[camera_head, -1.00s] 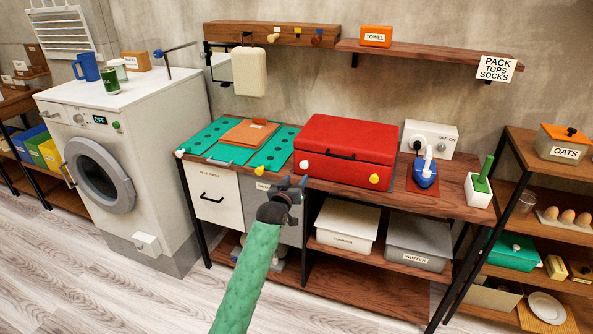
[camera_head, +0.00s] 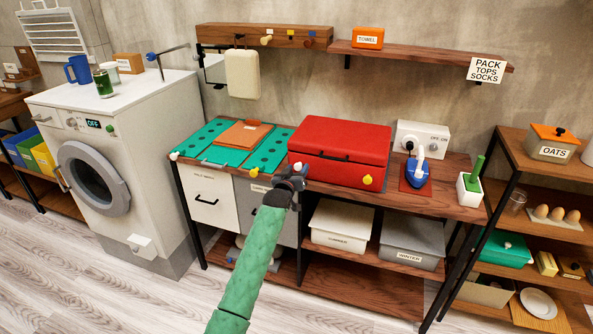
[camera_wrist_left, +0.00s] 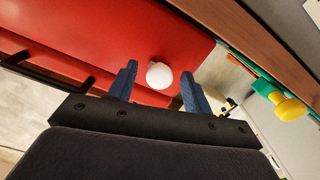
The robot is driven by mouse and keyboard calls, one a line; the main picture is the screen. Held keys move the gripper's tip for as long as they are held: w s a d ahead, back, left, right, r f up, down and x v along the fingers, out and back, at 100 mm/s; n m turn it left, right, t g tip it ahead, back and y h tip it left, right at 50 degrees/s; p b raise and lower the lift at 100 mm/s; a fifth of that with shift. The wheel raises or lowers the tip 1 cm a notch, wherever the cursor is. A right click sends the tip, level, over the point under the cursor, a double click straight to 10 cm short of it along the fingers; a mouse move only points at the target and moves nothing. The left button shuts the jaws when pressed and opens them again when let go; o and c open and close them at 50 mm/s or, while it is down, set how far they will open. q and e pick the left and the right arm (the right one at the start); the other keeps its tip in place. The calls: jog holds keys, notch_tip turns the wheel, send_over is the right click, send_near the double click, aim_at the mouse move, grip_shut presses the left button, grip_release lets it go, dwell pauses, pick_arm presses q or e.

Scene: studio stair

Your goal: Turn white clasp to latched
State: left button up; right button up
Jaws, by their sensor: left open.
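The white clasp (camera_head: 298,167) is a small round white knob on the front left of the closed red case (camera_head: 345,140). In the head view my left gripper (camera_head: 293,177) is right at the clasp and partly covers it. In the left wrist view the white clasp (camera_wrist_left: 159,75) shows between the two blue fingers of the left gripper (camera_wrist_left: 160,90), with a gap on each side. The gripper is open and holds nothing. A yellow clasp (camera_head: 367,180) is on the case's front right. My right gripper is out of view.
The case stands on a wooden bench. A black handle (camera_head: 333,156) is on the case's front.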

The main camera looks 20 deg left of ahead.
pick_arm(q)
jog(key=shift+c, duration=0.2)
jog(key=c, duration=0.9)
jog(key=shift+c, duration=0.2)
